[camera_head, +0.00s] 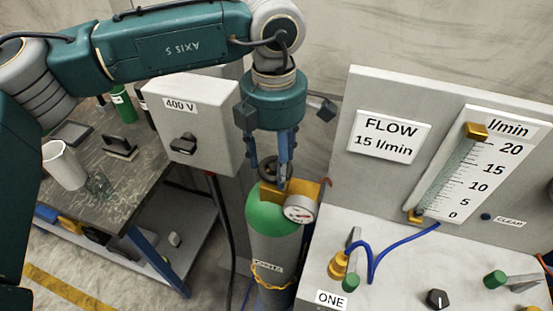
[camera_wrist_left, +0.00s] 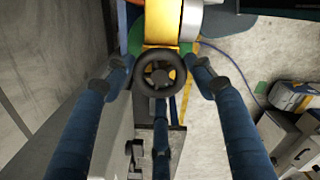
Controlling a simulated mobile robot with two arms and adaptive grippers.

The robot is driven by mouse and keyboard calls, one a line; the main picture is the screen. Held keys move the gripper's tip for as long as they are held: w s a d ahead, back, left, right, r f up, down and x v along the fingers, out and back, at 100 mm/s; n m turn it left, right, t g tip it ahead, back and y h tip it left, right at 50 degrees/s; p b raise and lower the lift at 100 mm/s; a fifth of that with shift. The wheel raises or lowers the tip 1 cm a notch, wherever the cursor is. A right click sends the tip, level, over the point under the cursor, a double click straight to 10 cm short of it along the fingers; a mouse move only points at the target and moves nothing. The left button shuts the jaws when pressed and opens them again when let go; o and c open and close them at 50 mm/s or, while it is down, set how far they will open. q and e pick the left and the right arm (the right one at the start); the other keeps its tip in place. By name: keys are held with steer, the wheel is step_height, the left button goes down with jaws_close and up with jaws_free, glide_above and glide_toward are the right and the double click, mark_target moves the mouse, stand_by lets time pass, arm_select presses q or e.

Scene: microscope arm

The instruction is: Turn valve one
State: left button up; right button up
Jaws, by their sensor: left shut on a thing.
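A gas cylinder (camera_head: 275,250) with a green shoulder stands upright in the middle of the head view. A brass valve block (camera_head: 300,190) and a round gauge (camera_head: 300,209) sit on top. My left gripper (camera_head: 280,172) points down at its black handwheel (camera_head: 268,169) and is shut on it. In the left wrist view the blue fingers (camera_wrist_left: 160,82) stand around the handwheel (camera_wrist_left: 158,77). The cylinder's label is hard to read. My right gripper is out of view.
Right of the cylinder stands the grey panel with a FLOW 15 l/min sign (camera_head: 388,136) and a flow scale (camera_head: 485,165). Left are a grey 400 V box (camera_head: 192,125) and a workbench (camera_head: 110,205) with a white cup (camera_head: 64,165).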

mark_target(270, 167)
arm_select(q)
steer(key=shift+s+a+f, duration=0.1)
steer(key=shift+a+f, duration=0.05)
steer(key=shift+a, duration=0.05)
stand_by(0.6)
steer(key=o, duration=0.9)
steer(key=shift+o, duration=1.3)
steer(key=shift+a, duration=0.25)
steer(key=shift+r, duration=0.35)
step_height(270, 167, up, 12)
steer(key=shift+f, duration=0.25)
